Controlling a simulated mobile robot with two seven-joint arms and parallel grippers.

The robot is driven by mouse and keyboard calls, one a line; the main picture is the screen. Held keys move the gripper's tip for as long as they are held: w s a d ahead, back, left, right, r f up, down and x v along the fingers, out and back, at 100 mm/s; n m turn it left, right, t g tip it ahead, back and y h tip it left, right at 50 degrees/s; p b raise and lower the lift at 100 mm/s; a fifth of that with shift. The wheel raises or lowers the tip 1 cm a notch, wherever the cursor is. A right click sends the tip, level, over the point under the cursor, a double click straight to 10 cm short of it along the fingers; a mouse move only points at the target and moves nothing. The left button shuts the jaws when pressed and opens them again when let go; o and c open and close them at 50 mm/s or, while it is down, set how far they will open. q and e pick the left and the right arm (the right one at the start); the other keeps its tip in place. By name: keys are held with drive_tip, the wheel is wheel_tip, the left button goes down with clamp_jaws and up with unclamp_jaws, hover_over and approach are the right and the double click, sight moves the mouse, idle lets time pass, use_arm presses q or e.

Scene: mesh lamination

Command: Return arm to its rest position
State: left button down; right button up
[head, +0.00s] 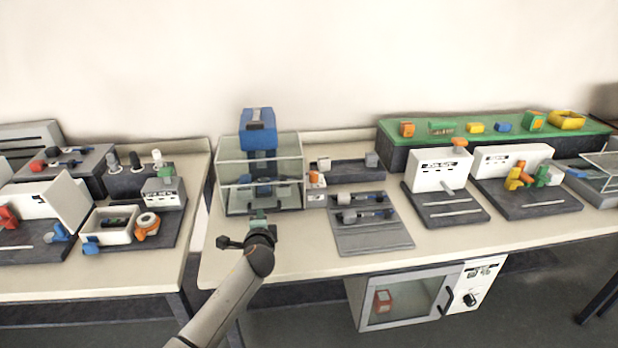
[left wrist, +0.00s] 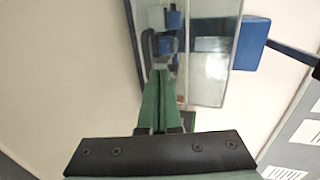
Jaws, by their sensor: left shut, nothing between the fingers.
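My left arm reaches in from the bottom left of the head view. Its gripper (head: 258,216) is over the front edge of the middle bench, just in front of a clear-walled box with a blue press-like device (head: 258,130) in it. In the left wrist view the green fingers (left wrist: 162,78) are together with nothing between them. They point toward the clear box and the blue device, apart from the bench top as far as I can see. My right gripper is in neither view.
A grey mat (head: 372,240) with dark tools lies right of the gripper. White machines (head: 440,172) and a green-topped shelf (head: 490,128) stand farther right. A glass-door cabinet (head: 405,298) is under the bench. A second bench (head: 100,278) with trays stands left, across a narrow gap.

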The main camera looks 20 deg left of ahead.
use_arm(q)
drive_tip(key=shift+s+f, duration=0.2)
drive_tip(key=shift+f, duration=0.05)
drive_tip(key=s+d+f+n+g, duration=0.1)
drive_tip(key=s, duration=0.2)
drive_tip(key=s+d+f+n+h, duration=0.1)
drive_tip(key=s+f, duration=0.1)
drive_tip(key=s+d+f+n+g, duration=0.1)
drive_tip(key=s, duration=0.2)
drive_tip(key=shift+s+d+f+n+g, duration=0.3)
drive_tip(key=shift+d+f, duration=0.1)
drive_tip(key=s+d+f+n+g+h, duration=0.1)
drive_tip(key=s+d+n+g+h, duration=0.2)
drive_tip(key=s+d, duration=0.75)
drive_tip(key=s+d+n+g+h, duration=0.3)
drive_tip(key=s+h, duration=0.1)
drive_tip(key=s, duration=1.4)
drive_tip(key=w+d+f+t+h, duration=0.1)
drive_tip(key=w+d+f+t, duration=0.1)
drive_tip(key=f, duration=0.3)
drive_tip(key=w+d+f+t+h, duration=0.1)
drive_tip(key=w+d+f+t, duration=0.1)
drive_tip(key=f, duration=0.4)
drive_tip(key=shift+w+d+t, duration=0.15)
drive_tip(key=shift+d+t, duration=0.05)
drive_tip(key=shift+t, duration=0.4)
